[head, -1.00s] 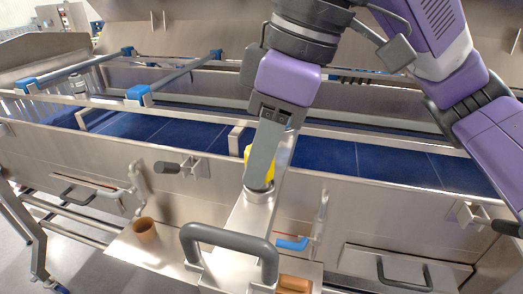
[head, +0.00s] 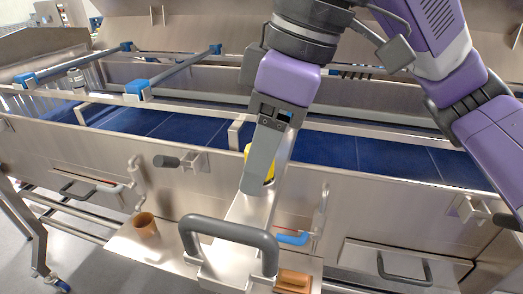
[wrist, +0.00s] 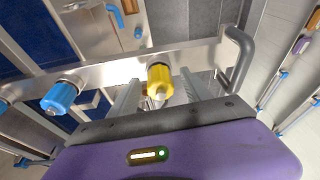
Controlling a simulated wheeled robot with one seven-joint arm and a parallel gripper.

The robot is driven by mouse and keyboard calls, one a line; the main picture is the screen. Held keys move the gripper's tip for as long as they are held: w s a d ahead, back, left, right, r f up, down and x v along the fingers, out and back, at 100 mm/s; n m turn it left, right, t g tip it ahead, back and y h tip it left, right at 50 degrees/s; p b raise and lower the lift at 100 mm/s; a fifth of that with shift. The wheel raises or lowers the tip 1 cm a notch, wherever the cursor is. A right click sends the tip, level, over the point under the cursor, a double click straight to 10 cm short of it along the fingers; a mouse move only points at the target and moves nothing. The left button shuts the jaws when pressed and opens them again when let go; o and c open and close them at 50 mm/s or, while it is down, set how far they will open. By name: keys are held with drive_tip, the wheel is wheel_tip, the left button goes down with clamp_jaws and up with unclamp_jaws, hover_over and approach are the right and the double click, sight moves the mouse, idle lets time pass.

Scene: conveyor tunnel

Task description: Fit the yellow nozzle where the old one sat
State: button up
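The yellow nozzle (wrist: 160,80) stands against a steel bar (wrist: 110,72) in the wrist view, its pale tip toward the camera and a dark collar at its base. My gripper (wrist: 161,88) has one finger on each side of it, with visible gaps, so it looks open. In the head view my gripper (head: 260,186) points down over the steel shelf, and its near finger hides most of the yellow nozzle (head: 269,172). Whether the nozzle is fully seated is hidden. A blue nozzle (wrist: 58,97) sits on the same bar to the left.
A dark grey handle (head: 228,232) rises close in front of my gripper. A brown cup (head: 145,225) stands on the shelf to the left, and a brown block (head: 293,280) lies at front right. The blue conveyor belt (head: 345,155) runs behind the steel side wall.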

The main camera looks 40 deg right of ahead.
drive_tip(key=shift+r, duration=0.1)
drive_tip(key=v, duration=0.7)
drive_tip(key=shift+r+b, duration=0.35)
